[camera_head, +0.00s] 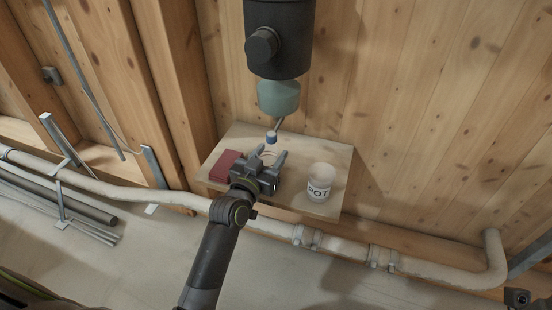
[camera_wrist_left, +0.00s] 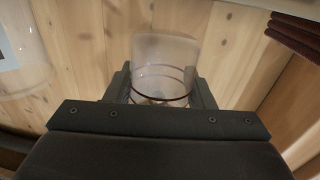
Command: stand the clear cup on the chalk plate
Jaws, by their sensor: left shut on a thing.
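The clear cup (camera_wrist_left: 165,68) is between the two fingers of my left gripper (camera_wrist_left: 163,88) in the left wrist view, with thin dark rings around it. In the head view my left gripper (camera_head: 268,163) is shut on the cup above the wooden shelf, below the hanging dispenser. The cup is faint and partly hidden there. I cannot tell whether its base touches anything. I cannot make out the chalk plate in either view. My right gripper's fingers do not show.
A red block (camera_head: 225,166) lies to the left.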

